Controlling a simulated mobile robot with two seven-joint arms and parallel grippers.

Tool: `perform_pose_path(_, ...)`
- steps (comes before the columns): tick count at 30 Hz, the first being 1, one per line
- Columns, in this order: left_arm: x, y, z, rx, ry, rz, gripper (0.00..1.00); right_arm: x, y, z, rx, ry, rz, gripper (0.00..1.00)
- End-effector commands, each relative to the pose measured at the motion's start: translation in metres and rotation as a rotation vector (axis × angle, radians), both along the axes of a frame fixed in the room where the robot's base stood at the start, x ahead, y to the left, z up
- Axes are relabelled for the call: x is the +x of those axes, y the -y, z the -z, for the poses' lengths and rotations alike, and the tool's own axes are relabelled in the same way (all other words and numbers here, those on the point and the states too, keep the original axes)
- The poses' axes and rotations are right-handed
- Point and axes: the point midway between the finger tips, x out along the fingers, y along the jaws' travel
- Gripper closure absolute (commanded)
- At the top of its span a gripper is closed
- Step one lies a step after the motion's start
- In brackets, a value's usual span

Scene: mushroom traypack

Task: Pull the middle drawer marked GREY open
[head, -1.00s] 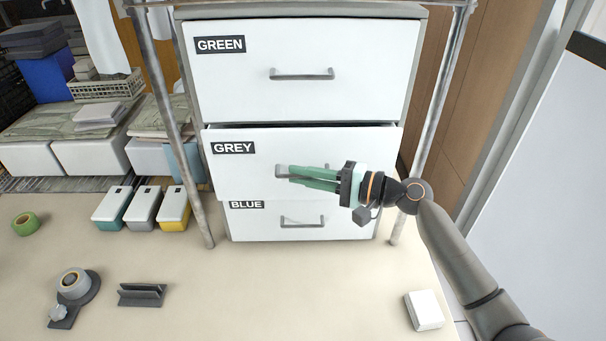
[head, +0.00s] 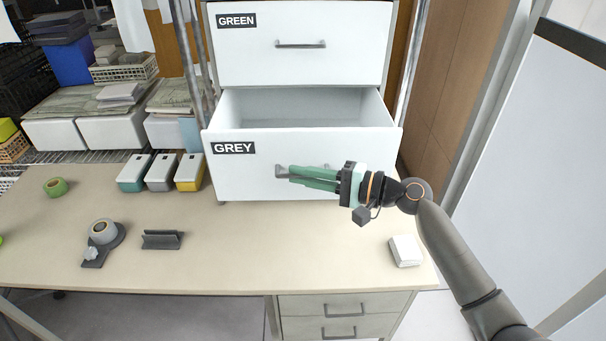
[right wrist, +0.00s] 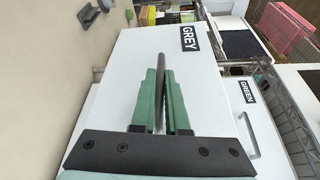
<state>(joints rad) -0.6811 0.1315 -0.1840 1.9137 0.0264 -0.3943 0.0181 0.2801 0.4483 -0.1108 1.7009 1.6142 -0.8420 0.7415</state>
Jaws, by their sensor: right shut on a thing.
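The white GREY drawer (head: 235,175) is pulled out well from the cabinet in the head view, and its empty-looking inside shows. My right gripper (head: 290,172) is shut on the drawer's bar handle (head: 281,171). In the right wrist view the green fingers (right wrist: 161,95) lie on both sides of the grey handle (right wrist: 160,75), with the GREY label (right wrist: 189,38) beyond. The GREEN drawer (head: 350,50) above is closed. The BLUE drawer below is hidden behind the GREY one. My left gripper is not in view.
The table (head: 220,245) has free room in front. A tape dispenser (head: 103,235), a dark grey holder (head: 162,240) and green tape (head: 55,187) lie at left. Small lidded boxes (head: 160,170) stand left of the drawer. A white block (head: 405,250) lies at the right edge.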

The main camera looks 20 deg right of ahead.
Motion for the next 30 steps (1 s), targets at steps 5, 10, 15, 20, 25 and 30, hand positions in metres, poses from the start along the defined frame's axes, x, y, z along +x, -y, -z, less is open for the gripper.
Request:
perform_pose_path(5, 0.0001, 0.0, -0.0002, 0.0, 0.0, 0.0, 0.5, 0.0, 0.0002, -0.0005, -0.001, 0.001, 0.0, 1.0)
perform_pose_path(10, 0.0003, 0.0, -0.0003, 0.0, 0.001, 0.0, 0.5, 0.0001, 0.0001, -0.0007, 0.0, 0.002, 0.0, 1.0)
perform_pose_path(15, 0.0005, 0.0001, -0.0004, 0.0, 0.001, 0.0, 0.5, 0.0001, 0.0001, -0.0007, 0.0, 0.001, 0.0, 0.84)
perform_pose_path(20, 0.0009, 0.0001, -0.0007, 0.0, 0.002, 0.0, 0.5, 0.0001, 0.0001, -0.0007, 0.0, 0.001, 0.0, 0.66)
perform_pose_path(25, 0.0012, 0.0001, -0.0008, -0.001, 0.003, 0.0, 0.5, 0.0001, 0.0001, -0.0007, 0.0, 0.001, 0.0, 0.58)
perform_pose_path(30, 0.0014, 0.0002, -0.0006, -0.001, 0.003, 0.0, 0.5, -0.0005, 0.001, -0.0006, 0.0, 0.001, 0.0, 0.58)
